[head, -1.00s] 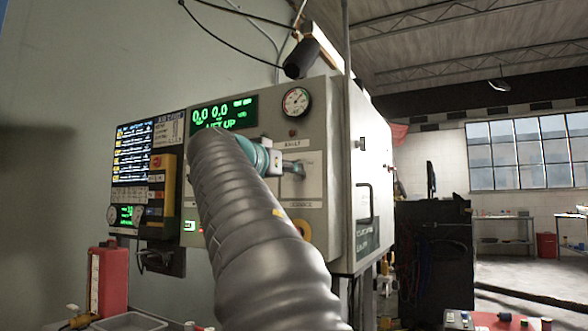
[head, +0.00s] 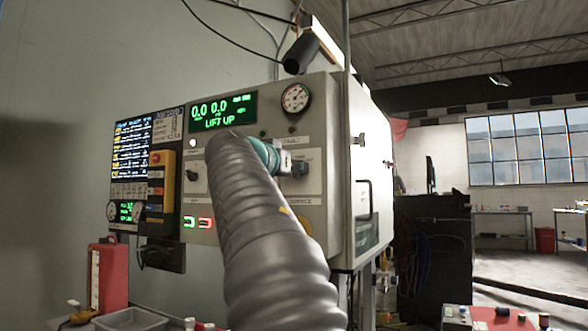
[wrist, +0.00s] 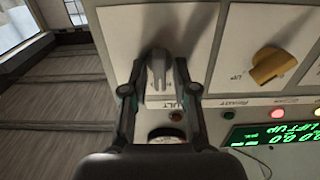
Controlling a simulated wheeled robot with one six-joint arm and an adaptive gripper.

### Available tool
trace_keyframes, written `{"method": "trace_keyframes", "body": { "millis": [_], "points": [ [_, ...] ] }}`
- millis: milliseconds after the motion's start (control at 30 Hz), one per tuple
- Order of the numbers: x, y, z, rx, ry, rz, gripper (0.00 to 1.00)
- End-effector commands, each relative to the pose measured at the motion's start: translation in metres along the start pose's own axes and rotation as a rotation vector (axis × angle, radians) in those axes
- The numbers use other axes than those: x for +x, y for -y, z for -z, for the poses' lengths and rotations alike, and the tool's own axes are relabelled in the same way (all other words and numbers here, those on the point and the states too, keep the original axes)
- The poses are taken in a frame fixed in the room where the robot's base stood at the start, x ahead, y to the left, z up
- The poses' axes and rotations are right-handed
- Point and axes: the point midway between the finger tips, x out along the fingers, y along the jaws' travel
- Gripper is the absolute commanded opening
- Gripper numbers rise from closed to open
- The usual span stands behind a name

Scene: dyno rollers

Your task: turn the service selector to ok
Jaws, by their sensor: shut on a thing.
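The service selector is a grey knob (wrist: 157,72) on a pale plate (wrist: 122,28) in the wrist view. My gripper (wrist: 160,68) has one finger on each side of the knob and is shut on it. The knob's long axis runs roughly up and down in that picture, and its pointer setting is not clear. A partly covered label ending in "ULT" lies beside it. In the head view my gripper (head: 297,163) is at the panel, and the knob is mostly hidden behind it. A "SERVICE" label (head: 300,202) shows below.
A yellow knob (wrist: 272,66) marked "UP" sits beside the selector. The green display (head: 222,112) reads "LIFT UP". A round gauge (head: 296,98) is above my gripper. A black knob (head: 193,173) is at the left of the cabinet. My arm covers the panel's middle.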

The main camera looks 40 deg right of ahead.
Motion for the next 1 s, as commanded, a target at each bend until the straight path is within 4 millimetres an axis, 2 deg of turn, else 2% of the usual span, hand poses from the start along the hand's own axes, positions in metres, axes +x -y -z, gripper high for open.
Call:
{"method": "trace_keyframes", "body": {
  "millis": [267, 1000],
  "points": [
    [-0.0002, 0.0005, 0.0007, -0.088, 0.0, 0.0, 0.0],
    [-0.0004, 0.0036, -0.0002, -0.615, 0.0, 0.0, 0.0]
  ]
}}
